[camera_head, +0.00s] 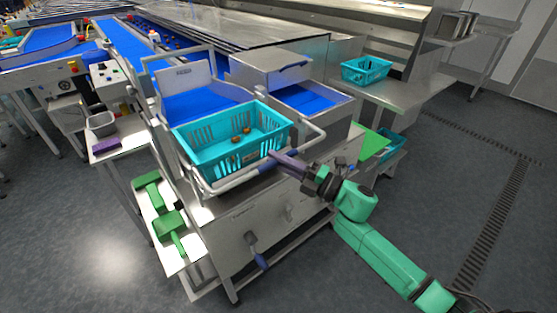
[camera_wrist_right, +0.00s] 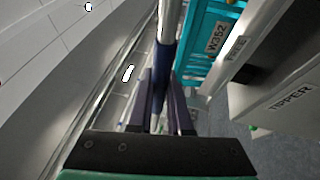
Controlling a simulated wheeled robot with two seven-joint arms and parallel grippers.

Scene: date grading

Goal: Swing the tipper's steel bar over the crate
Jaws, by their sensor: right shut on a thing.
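The turquoise crate (camera_head: 187,148) sits upright on the tipper (camera_head: 240,222) with a few brown dates inside. The steel bar (camera_head: 237,180) runs along the crate's near side, low in front of its wall, not across its open top. My right gripper (camera_head: 284,159) is shut on the bar at its blue grip. In the right wrist view the bar (camera_wrist_right: 171,22) passes between the two fingers (camera_wrist_right: 160,100), beside the crate (camera_wrist_right: 196,48) with its W352 label. The tipper's lettered panel (camera_wrist_right: 290,98) is at the right there. My left gripper is out of view.
A blue-handled lever (camera_head: 255,250) sticks out of the tipper's front. Green tools (camera_head: 170,225) lie on a side shelf at left. Another turquoise crate (camera_head: 366,71) stands on a steel table behind. Open floor (camera_head: 330,270) lies in front.

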